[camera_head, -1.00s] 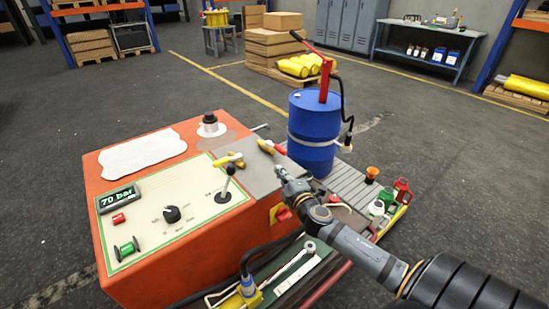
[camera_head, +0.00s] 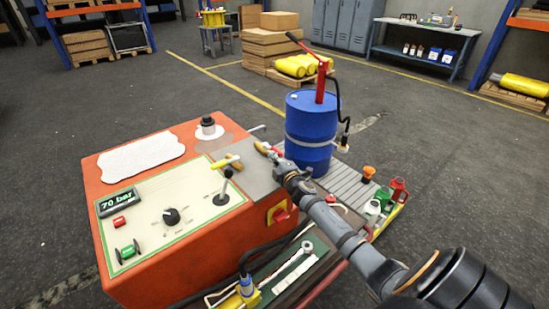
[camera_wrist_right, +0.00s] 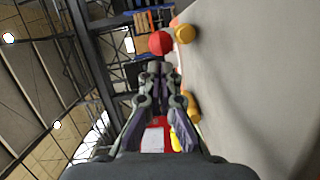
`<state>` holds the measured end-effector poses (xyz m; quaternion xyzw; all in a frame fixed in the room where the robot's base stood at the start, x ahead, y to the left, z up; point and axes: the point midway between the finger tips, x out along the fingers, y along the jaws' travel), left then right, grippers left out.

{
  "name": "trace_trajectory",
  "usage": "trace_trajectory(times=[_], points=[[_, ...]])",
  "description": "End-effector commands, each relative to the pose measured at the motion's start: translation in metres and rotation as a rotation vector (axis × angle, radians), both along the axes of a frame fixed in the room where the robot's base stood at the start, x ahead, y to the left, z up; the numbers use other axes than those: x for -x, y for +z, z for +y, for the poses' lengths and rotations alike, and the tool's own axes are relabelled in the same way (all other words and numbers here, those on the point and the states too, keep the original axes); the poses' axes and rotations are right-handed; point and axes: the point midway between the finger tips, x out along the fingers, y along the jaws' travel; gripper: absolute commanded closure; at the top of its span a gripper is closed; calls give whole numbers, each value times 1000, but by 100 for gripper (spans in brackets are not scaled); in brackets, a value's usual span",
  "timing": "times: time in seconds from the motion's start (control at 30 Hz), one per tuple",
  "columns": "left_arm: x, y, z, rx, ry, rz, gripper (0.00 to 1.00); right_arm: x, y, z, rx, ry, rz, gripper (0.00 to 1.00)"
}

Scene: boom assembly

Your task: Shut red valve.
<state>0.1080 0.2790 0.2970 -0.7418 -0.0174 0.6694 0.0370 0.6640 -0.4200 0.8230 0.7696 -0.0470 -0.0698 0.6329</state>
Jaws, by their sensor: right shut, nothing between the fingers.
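The red valve (camera_head: 263,149) is a brass fitting with a red lever, at the far right corner of the orange machine's top. Its lever is partly hidden by my right gripper (camera_head: 274,157) in the head view. In the right wrist view the rounded red lever end (camera_wrist_right: 160,43) is just beyond the fingertips of my right gripper (camera_wrist_right: 156,68), with brass (camera_wrist_right: 184,33) beside it. The right gripper is shut and empty; I cannot tell whether it touches the lever. My left gripper is in neither view.
A yellow-handled valve (camera_head: 226,162) sits left of the red one. A blue drum (camera_head: 311,135) with a red pump stands close behind the gripper. A black joystick (camera_head: 224,186) rises from the control panel (camera_head: 145,228). Small bottles (camera_head: 373,207) stand at the right.

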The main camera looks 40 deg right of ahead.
Motion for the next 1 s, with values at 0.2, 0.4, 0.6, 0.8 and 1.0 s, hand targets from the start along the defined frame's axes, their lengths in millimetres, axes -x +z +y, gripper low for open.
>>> trace_trajectory(times=[0.2, 0.4, 0.6, 0.8, 1.0], points=[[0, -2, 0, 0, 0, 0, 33, 0, -1, -7, -2, 0, -1, 100], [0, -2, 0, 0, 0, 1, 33, 0, -1, -7, -1, 0, -1, 100], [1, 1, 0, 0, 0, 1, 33, 0, 0, -8, 0, 8, 0, 100], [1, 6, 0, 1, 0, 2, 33, 1, 1, -11, 1, 42, 0, 100], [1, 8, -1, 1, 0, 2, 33, 1, 0, -13, 0, 60, 2, 100]])
